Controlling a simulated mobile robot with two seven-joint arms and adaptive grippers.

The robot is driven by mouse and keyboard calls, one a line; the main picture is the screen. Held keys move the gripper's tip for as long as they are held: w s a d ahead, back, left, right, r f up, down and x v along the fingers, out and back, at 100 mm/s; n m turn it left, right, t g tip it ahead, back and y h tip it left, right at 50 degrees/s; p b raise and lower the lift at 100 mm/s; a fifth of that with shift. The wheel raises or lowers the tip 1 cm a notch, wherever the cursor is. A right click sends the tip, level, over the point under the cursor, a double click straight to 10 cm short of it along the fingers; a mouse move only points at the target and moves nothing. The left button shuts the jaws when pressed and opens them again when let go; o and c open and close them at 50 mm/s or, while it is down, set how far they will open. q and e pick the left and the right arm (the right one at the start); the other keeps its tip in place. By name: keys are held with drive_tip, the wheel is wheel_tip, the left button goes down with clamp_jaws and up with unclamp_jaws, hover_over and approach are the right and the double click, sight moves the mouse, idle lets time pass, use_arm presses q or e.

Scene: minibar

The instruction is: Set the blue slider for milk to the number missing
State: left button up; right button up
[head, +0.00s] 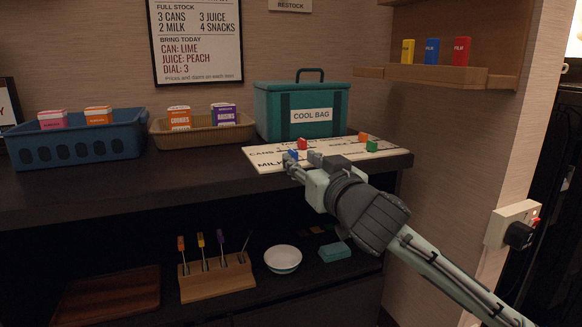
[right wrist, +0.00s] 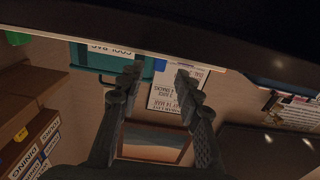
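The cream slider board (head: 262,156) lies on the dark counter, with lettering that includes CANS and MILK. The blue slider (head: 293,154) is at its front left, partly hidden by my right gripper (head: 301,161). A red slider (head: 302,143) is just behind it; orange (head: 363,136) and green (head: 372,146) sliders sit at the right. My right gripper is low over the board's front edge, fingers beside the blue slider; contact cannot be told. In the right wrist view its fingers (right wrist: 158,75) are apart. The wall poster (head: 197,40) reads 2 MILK under FULL STOCK. My left gripper is out of view.
The teal cool bag (head: 275,106) stands behind the board. A blue basket (head: 75,150) and a tan basket (head: 205,137) hold boxes at the left. A wall shelf (head: 430,74) carries small red, blue and yellow packs. A bowl (head: 283,260) and tool block (head: 217,283) stand below.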

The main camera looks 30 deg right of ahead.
sight(295, 155)
drive_tip(key=x, duration=0.4)
drive_tip(key=shift+x, duration=0.85)
drive_tip(key=shift+c, duration=0.2)
drive_tip(key=shift+s, duration=0.1)
clamp_jaws()
